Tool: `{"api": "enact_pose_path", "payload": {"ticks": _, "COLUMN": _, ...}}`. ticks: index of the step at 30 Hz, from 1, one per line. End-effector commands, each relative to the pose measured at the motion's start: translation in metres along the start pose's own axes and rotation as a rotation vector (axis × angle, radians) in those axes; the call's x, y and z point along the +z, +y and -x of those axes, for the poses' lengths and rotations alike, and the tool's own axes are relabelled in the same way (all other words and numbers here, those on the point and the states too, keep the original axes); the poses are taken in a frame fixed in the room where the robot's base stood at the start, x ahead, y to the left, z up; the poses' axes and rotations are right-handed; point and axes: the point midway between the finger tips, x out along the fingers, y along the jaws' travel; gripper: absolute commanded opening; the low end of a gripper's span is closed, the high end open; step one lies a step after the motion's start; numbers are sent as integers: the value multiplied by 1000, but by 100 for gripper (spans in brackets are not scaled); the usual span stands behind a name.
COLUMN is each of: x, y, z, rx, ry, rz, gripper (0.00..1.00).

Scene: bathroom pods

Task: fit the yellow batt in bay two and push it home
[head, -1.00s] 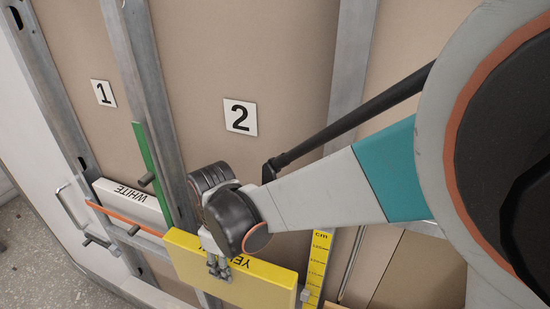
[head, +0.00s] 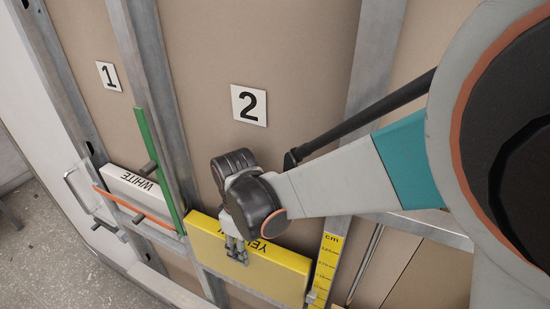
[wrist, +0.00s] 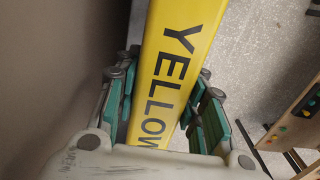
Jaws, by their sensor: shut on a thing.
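The yellow batt (head: 215,246) is a flat yellow block with "YELLOW" printed along its top edge. In the head view it lies across the lower part of bay two, under the number 2 sign (head: 249,105). My gripper (head: 237,252) is shut on the batt near its middle. In the wrist view the batt (wrist: 180,35) runs up between the two finger sets, with the bay's brown back board (wrist: 60,50) to its left. How deep the batt sits between the studs cannot be told.
A white batt (head: 130,190) sits in bay one, with an orange bar (head: 135,210) across it. A green strip (head: 158,165) stands by the stud between the bays. A yellow ruler (head: 325,265) is at the right stud (head: 375,75). Bay two above the batt is clear.

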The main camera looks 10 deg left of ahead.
Motion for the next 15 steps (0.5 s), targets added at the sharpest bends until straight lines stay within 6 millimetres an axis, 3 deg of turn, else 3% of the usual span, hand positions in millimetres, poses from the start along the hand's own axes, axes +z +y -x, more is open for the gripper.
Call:
{"api": "enact_pose_path", "payload": {"ticks": 8, "x": 0, "y": 0, "z": -1, "rx": 0, "ry": 0, "rz": 0, "gripper": 8}}
{"api": "enact_pose_path", "payload": {"ticks": 9, "x": 0, "y": 0, "z": -1, "rx": 0, "ry": 0, "rz": 0, "gripper": 44}}
{"api": "enact_pose_path", "payload": {"ticks": 12, "x": 0, "y": 0, "z": -1, "rx": 0, "ry": 0, "rz": 0, "gripper": 61}}
{"api": "enact_pose_path", "payload": {"ticks": 15, "x": 0, "y": 0, "z": -1, "rx": 0, "ry": 0, "rz": 0, "gripper": 61}}
